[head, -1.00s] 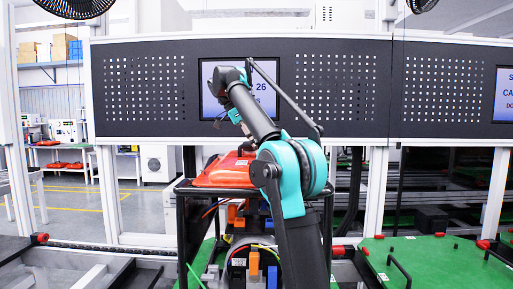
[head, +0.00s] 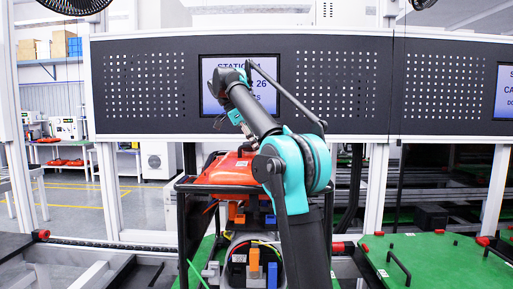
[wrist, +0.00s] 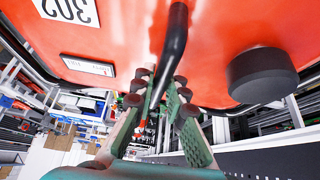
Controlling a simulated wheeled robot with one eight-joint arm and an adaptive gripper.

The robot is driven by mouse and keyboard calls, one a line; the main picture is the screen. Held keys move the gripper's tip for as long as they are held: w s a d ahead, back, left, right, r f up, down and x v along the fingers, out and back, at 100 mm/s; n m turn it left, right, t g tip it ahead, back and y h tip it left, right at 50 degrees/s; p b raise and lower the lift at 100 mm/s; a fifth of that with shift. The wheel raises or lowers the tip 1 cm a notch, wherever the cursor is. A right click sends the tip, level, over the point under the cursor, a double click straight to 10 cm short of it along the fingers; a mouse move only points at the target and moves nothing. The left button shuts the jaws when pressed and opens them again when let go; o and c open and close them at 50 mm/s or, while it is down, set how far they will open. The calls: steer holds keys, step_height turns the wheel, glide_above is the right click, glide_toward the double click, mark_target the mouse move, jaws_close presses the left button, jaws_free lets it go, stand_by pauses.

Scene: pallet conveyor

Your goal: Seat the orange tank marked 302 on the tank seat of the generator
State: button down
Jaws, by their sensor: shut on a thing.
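The orange tank (head: 226,170) is at the top of the generator (head: 240,262), inside its black frame, in the head view. I cannot tell whether it rests fully on the tank seat, which is hidden beneath it. In the wrist view the tank (wrist: 120,40) fills the upper part, with an upside-down 302 label (wrist: 68,10), a black cap (wrist: 262,75) and a black handle (wrist: 173,45). My gripper (wrist: 157,95) is shut on that handle. In the head view my arm hides part of the tank and generator.
The generator's black frame (head: 180,225) surrounds the tank closely. Green pallets (head: 430,265) lie at the right. A perforated panel with a screen (head: 210,75) stands behind. A table with orange items (head: 65,162) is far left.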

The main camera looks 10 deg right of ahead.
steer(key=shift+f, duration=1.55)
stand_by(2.3)
steer(key=c, duration=1.5)
jaws_free()
steer(key=shift+s+a, duration=0.1)
steer(key=shift+o, duration=0.4)
steer(key=o, duration=0.7)
steer(key=shift+o, duration=0.2)
steer(key=shift+r, duration=3.5)
